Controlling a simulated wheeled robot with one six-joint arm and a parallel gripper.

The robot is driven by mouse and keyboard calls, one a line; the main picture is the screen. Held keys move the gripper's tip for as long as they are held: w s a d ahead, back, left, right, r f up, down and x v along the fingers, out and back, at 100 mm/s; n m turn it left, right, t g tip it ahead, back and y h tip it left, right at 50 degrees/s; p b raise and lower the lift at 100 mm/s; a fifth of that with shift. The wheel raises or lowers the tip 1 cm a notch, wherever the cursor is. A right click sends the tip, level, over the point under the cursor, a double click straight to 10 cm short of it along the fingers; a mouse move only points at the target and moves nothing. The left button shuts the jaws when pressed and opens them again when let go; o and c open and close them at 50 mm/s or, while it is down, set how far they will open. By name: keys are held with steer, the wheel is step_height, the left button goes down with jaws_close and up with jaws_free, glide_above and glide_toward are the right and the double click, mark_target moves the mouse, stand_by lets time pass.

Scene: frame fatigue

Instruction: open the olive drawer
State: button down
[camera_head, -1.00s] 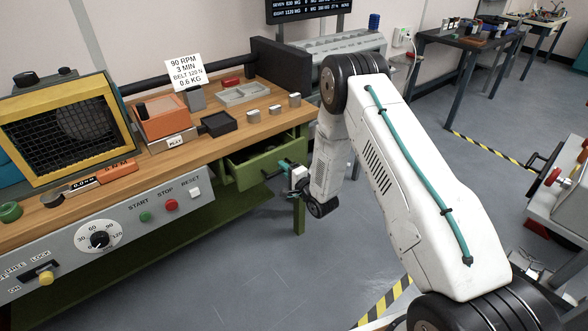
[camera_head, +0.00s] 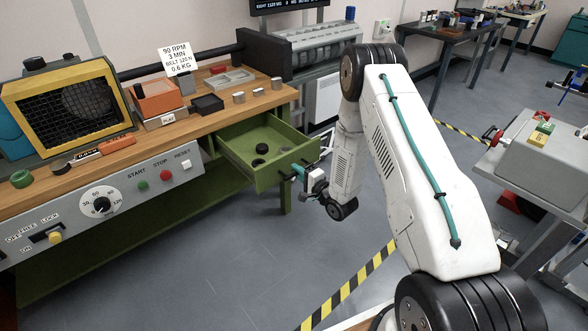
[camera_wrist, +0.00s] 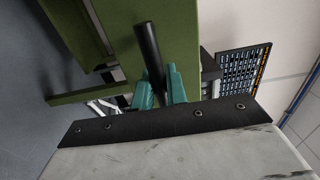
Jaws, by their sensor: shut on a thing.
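The olive drawer (camera_head: 262,172) is pulled out from under the wooden bench, and its inside shows several dark round pieces. Its dark bar handle (camera_wrist: 149,48) runs between the teal fingertips of my gripper (camera_wrist: 160,88) in the wrist view. My gripper (camera_head: 299,172) is at the front face of the drawer in the head view, shut on the handle. The drawer front (camera_wrist: 172,30) fills the upper middle of the wrist view. Part of the handle is hidden by my fingers.
The wooden bench top (camera_head: 222,112) carries a grey tray (camera_head: 229,80), small metal blocks and an orange box (camera_head: 158,99). A grey machine (camera_head: 540,160) stands at the right. The floor (camera_head: 230,255) in front of the drawer is clear.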

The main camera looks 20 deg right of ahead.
steer(key=shift+s, duration=0.4)
steer(key=shift+d, duration=0.2)
steer(key=c, duration=1.5)
jaws_free()
steer(key=shift+d, duration=0.25)
steer(key=shift+v, duration=3.85)
